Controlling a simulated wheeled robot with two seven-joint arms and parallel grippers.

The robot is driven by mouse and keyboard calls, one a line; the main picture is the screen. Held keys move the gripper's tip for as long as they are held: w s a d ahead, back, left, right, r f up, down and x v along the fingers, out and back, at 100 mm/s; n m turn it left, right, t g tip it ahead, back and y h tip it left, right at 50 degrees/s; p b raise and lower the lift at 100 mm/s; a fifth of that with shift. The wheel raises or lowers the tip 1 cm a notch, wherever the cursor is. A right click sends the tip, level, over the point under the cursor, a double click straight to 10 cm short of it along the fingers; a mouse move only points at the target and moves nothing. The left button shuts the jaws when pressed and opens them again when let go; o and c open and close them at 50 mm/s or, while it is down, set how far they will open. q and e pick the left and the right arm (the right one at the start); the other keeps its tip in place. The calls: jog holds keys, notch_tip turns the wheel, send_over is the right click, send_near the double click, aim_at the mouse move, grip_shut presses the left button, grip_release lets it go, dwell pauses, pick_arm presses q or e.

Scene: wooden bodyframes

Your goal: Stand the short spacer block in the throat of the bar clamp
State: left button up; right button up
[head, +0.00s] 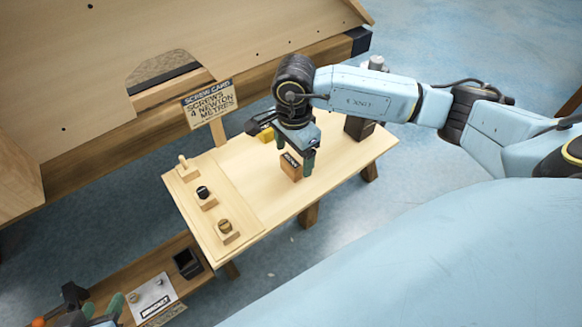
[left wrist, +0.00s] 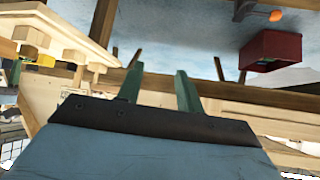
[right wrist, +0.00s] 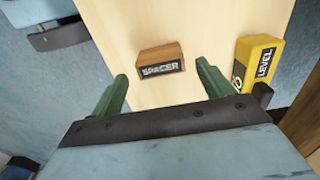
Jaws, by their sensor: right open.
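The spacer block (head: 289,171), brown wood with a dark SPACER label, stands on the light wooden table below my right gripper (head: 297,158). In the right wrist view the spacer block (right wrist: 159,52) shows between and just beyond the open green fingers of the right gripper (right wrist: 161,70). Nothing is held there, and I cannot tell if a finger touches the block. My left gripper (left wrist: 158,74) is open and empty, low at the bottom left of the head view, partly cut off. I cannot make out the bar clamp for certain in any view.
Small wooden stands (head: 226,231) line the table's left end. A sign (head: 209,104) stands behind. A dark block (head: 359,128) stands at the far right end. A lower bench holds a black bin (head: 187,263).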

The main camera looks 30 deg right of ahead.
aim_at(292, 160)
notch_tip(292, 160, down, 3)
jog(key=shift+w+a+f+b, duration=0.1)
jog(key=shift+a+b, duration=0.05)
jog(key=shift+b, duration=0.45)
jog(key=shift+f, duration=0.15)
pick_arm(q)
jog(key=w+d+r+t+h, duration=0.1)
jog(key=w+d+r+t, duration=0.1)
jog(key=w+r+t, duration=0.2)
jog(key=shift+d+r+h, duration=0.15)
jog(key=shift+r+h, duration=0.15)
jog(key=shift+r, duration=0.3)
pick_arm(e)
jog(key=shift+c, duration=0.3)
jog(key=c, duration=1.1)
pick_arm(q)
jog(key=shift+f, duration=0.1)
